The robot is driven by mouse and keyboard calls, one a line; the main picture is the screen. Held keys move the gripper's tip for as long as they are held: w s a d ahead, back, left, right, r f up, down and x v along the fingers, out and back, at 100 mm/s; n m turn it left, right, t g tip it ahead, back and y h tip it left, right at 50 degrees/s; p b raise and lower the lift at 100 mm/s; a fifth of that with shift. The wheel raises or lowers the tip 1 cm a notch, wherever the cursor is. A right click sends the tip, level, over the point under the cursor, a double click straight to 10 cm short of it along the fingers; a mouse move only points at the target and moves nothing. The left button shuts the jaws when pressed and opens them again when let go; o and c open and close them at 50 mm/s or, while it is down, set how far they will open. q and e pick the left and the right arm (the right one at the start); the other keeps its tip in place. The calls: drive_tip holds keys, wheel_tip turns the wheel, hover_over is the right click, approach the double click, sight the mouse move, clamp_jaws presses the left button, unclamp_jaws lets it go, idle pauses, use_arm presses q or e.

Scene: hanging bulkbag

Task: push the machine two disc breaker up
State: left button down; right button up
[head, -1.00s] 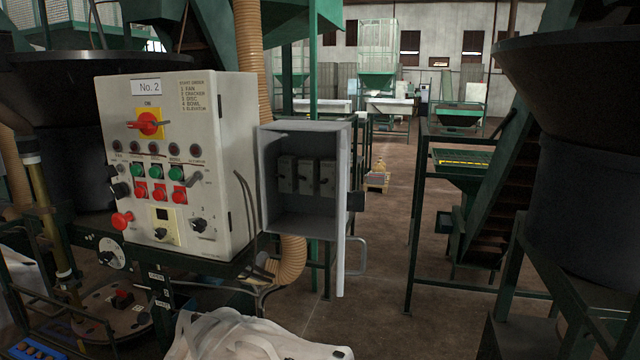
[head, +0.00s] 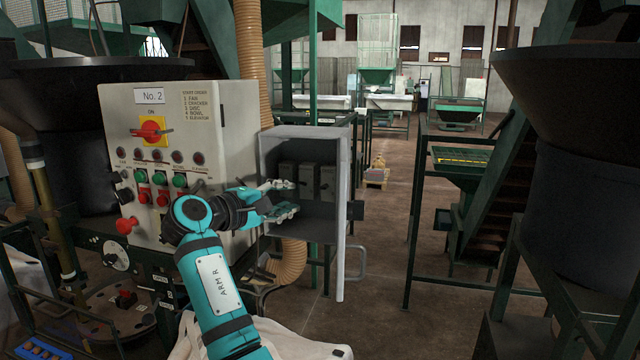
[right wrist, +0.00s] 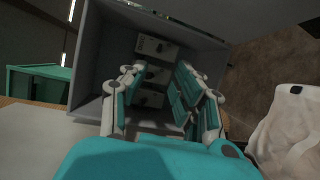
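The No. 2 machine's control panel (head: 200,110) stands at left. Beside it is a grey breaker box (head: 346,215), open at the front. In the right wrist view the breakers (right wrist: 155,47) show beyond and between the spread fingers (right wrist: 160,72); contact is not visible. My left gripper is out of view.
The box's open door edge (head: 341,260) and handle (head: 362,262) stick out at right. A red emergency knob (head: 126,226) sits on the panel's lower left. A white bag (head: 310,345) lies below. The floor to the right is clear up to a green frame (head: 415,215).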

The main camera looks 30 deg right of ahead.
sight(321, 188)
drive_tip(key=p+x, duration=0.4)
drive_tip(key=x, duration=0.7)
drive_tip(key=shift+d+r, duration=0.1)
drive_tip(key=shift+d, duration=0.35)
